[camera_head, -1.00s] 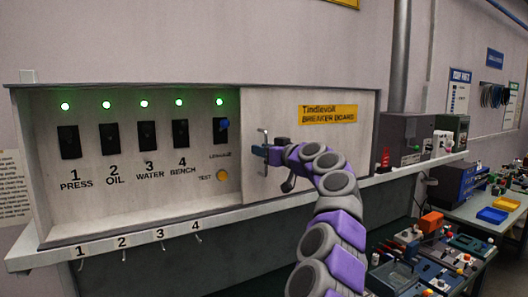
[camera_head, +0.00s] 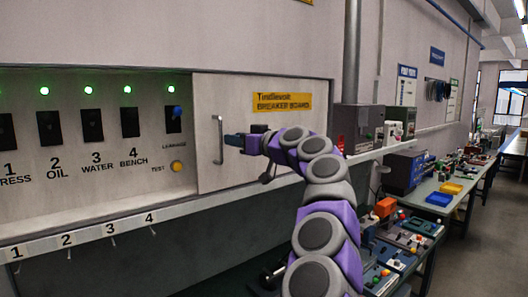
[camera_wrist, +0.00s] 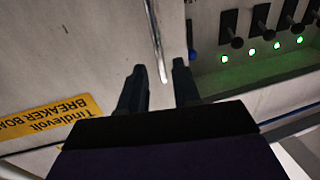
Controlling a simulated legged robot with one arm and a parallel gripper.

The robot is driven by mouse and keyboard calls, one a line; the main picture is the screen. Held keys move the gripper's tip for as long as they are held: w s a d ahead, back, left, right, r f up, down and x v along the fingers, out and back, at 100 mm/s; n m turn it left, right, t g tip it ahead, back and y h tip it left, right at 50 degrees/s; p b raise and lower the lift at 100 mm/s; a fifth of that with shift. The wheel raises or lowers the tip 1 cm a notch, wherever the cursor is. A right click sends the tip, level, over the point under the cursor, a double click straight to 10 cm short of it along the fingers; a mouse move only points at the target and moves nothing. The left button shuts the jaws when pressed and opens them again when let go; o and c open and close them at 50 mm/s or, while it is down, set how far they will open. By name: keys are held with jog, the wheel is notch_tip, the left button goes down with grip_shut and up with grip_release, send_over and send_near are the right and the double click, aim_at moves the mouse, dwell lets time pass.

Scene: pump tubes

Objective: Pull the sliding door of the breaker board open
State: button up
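The breaker board's pale sliding door (camera_head: 240,165) covers the right part of the cabinet and bears a yellow label. The switches to its left are exposed. An upright metal handle (camera_head: 218,140) is near the door's left edge. My gripper (camera_head: 232,141) is just right of the handle in the head view. In the wrist view, the gripper (camera_wrist: 158,66) is open, with the bar handle (camera_wrist: 153,35) showing between its two fingers. The fingers are apart and do not visibly pinch the bar. Whether they touch it cannot be told.
The board's switches (camera_head: 91,124) with green lights are left of the door. A shelf ledge (camera_head: 200,203) with numbered hooks runs below. To the right are a grey machine box (camera_head: 358,122) and workbenches with blue and yellow trays (camera_head: 440,198). The floor at far right is clear.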

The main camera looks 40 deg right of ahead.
jog(key=s+d+b, duration=0.1)
jog(key=s+b, duration=0.1)
jog(key=s, duration=0.7)
jog(key=shift+s+d, duration=0.25)
jog(key=shift+d, duration=0.15)
jog(key=shift+a, duration=0.1)
